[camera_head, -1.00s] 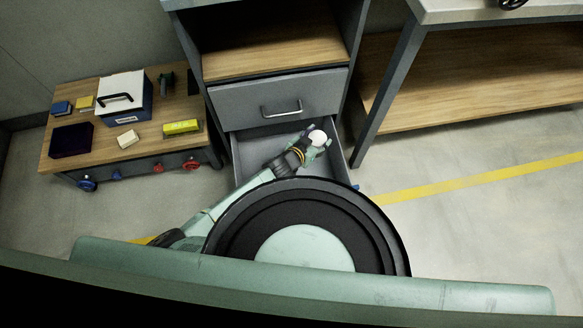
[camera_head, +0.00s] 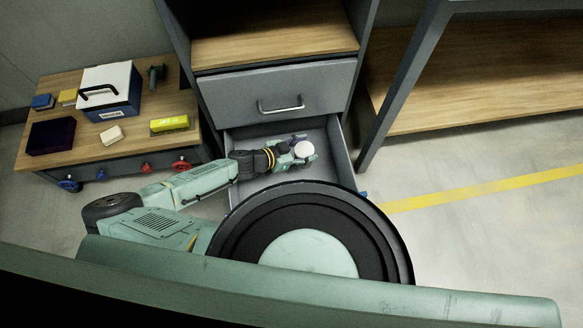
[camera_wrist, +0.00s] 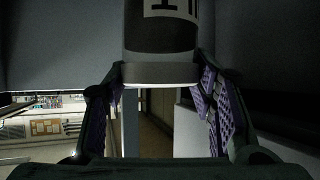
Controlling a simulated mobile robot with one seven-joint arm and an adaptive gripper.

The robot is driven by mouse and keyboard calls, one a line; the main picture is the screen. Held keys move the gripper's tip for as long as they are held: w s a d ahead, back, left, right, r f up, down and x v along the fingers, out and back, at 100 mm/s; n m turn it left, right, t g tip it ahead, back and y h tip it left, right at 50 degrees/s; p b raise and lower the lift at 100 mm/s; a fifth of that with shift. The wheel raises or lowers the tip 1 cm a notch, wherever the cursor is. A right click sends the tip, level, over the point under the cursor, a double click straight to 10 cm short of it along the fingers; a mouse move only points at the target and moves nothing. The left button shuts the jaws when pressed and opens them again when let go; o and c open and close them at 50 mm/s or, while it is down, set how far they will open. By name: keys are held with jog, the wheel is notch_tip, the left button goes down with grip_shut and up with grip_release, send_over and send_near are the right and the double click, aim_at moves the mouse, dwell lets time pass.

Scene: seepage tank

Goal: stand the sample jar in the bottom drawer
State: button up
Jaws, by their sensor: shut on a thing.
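The sample jar shows its round white top (camera_head: 303,149) in the head view. In the wrist view its dark body with a pale label (camera_wrist: 160,38) hangs at the top middle between the purple finger pads. My gripper (camera_head: 301,153) is shut on the jar and is over the open bottom drawer (camera_head: 340,155); it also shows in the wrist view (camera_wrist: 160,95). The jar looks about upright. I cannot tell whether its base touches the drawer floor. The drawer's front part is hidden behind my round base.
A closed drawer (camera_head: 275,95) with a bar handle is right above the open one. A low wooden cart (camera_head: 90,145) at the left holds a blue-and-white box (camera_head: 110,90) and several small things. A bench (camera_head: 470,85) stands at the right, with clear floor before it.

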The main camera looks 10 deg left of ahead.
notch_tip(320, 180, down, 8)
jog(key=shift+d+f+b, duration=0.1)
jog(key=shift+b, duration=0.45)
jog(key=o, duration=1.4)
jog(key=p+v, duration=0.2)
jog(key=v, duration=1)
